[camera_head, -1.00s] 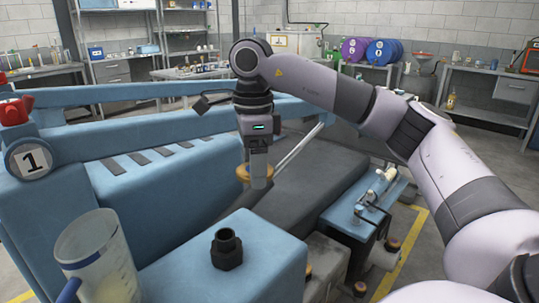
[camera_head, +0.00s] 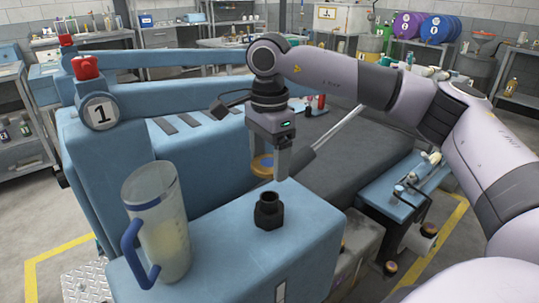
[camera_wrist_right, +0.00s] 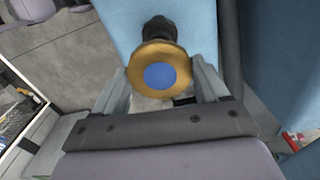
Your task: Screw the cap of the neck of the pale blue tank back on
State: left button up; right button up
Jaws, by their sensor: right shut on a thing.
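The pale blue tank (camera_head: 225,245) stands in front of me, and its black open neck (camera_head: 268,212) rises from its top. My right gripper (camera_head: 267,172) is shut on the round cap (camera_head: 262,165), which is orange-brown. In the right wrist view the cap (camera_wrist_right: 160,72) shows a blue disc in its middle and sits between the two fingers (camera_wrist_right: 160,85). The black neck (camera_wrist_right: 158,28) shows just beyond it there. In the head view the cap is above and behind the neck, apart from it. My left gripper is not in view.
A clear jug (camera_head: 158,225) with a blue handle stands on the left of the tank top. A red knob (camera_head: 86,68) and a round "1" sign (camera_head: 100,110) are at the back left. A blue side shelf (camera_head: 405,190) with small parts is on the right.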

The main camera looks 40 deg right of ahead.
jog(key=shift+f+b, duration=0.7)
jog(key=shift+f, duration=0.4)
jog(key=shift+f+b, duration=0.45)
jog(key=shift+f, duration=0.35)
jog(key=shift+f+b, duration=0.6)
jog(key=shift+f, duration=0.35)
jog(key=shift+f, duration=0.6)
jog(key=m, duration=0.5)
dwell(0.4)
jog(key=shift+m, duration=0.3)
